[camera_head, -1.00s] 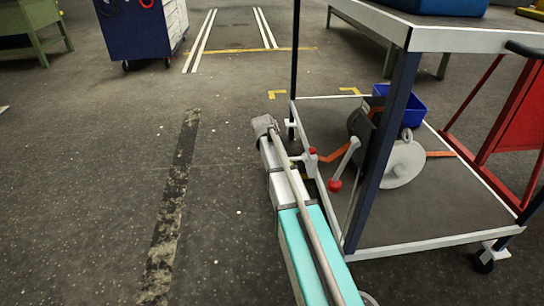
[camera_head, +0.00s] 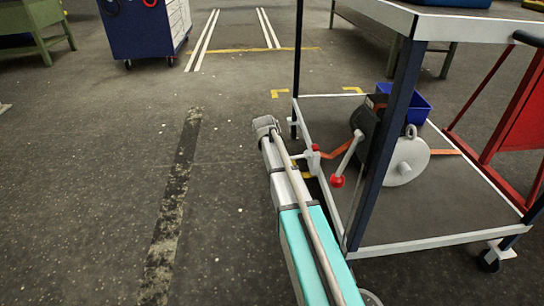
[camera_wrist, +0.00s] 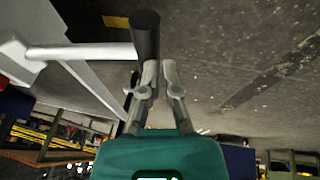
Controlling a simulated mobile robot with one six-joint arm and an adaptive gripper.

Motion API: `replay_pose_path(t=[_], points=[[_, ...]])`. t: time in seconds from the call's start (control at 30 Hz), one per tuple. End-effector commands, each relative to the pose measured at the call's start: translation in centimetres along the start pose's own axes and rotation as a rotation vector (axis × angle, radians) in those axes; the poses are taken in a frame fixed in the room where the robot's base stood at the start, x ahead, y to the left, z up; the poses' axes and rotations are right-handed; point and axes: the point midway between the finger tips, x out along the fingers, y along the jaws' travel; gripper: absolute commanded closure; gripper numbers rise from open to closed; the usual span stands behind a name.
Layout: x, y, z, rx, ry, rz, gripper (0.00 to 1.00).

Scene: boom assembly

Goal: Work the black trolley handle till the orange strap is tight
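The trolley (camera_head: 440,240) stands at right in the head view. An orange strap (camera_head: 444,152) shows on both sides of a grey disc on its lower deck, with another stretch near the post. I cannot tell how tight it is. A grey lever with a red knob (camera_head: 337,181) hangs beside the strap. In the wrist view a black cylindrical grip (camera_wrist: 146,35) sits on a pale rod (camera_wrist: 85,51) coming from the left. My gripper (camera_wrist: 160,70) has its fingertips close together beside the grip's near end; contact is unclear.
A dark post (camera_head: 388,140) rises at the trolley's near side. A blue bin (camera_head: 412,105) sits behind the disc (camera_head: 408,162). A red frame (camera_head: 510,120) stands at the right. A blue cabinet (camera_head: 138,35) stands far left. Open floor lies left of the trolley.

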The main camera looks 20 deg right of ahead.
Motion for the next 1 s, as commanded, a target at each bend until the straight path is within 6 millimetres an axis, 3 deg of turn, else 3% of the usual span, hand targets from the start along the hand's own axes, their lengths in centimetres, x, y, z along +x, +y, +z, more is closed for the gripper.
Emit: replay_pose_path(t=[0.27, 0.67, 1.0], points=[[-1.1, -0.1, -0.1, 0.001, -0.005, -0.004, 1.00], [-4.4, -0.2, -1.2, 0.001, 0.003, 0.000, 1.00], [-7.7, -1.9, -1.2, 0.000, 0.004, 0.000, 1.00]])
